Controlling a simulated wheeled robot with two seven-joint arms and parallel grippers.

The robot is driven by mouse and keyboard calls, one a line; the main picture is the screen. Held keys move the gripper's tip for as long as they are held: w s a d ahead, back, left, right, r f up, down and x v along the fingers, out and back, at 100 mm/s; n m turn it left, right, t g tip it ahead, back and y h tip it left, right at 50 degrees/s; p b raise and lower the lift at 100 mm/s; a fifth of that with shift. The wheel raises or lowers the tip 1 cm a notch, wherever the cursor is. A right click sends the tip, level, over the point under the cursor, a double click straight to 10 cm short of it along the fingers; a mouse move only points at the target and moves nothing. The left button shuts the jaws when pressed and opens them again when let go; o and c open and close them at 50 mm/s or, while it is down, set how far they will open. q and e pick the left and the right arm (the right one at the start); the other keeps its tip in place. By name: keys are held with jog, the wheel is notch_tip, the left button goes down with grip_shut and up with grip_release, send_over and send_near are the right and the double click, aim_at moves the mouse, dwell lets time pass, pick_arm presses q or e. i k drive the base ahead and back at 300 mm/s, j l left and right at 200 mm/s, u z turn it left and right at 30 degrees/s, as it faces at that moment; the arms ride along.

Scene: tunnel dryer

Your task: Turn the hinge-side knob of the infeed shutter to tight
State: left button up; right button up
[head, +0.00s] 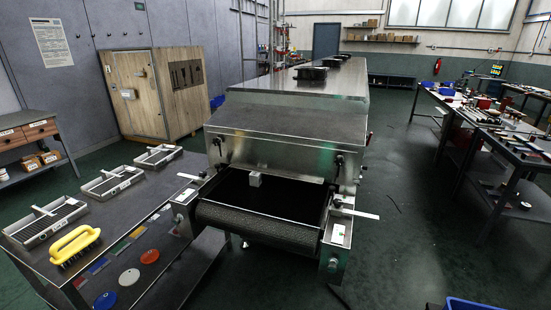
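The steel tunnel dryer (290,115) stands in the middle of the head view, its infeed end facing me. The front shutter panel (270,152) spans the infeed above a dark opening. A dark knob (218,142) sits at the panel's left end, and another dark knob (339,161) sits at its right end. I cannot tell which is on the hinge side, nor how tight either is. A small light grey block (255,180) shows at the opening's upper edge. Neither of my grippers is in view.
A mesh conveyor belt (258,223) juts out below the opening, with flat pale levers beside it. The left bench (115,262) holds trays, a yellow brush (75,244) and coloured discs. A wooden cabinet (155,90) stands behind. Right tables (500,140) are cluttered; floor between is clear.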

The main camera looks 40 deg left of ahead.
aim_at(217, 141)
jog(key=u, duration=1.7)
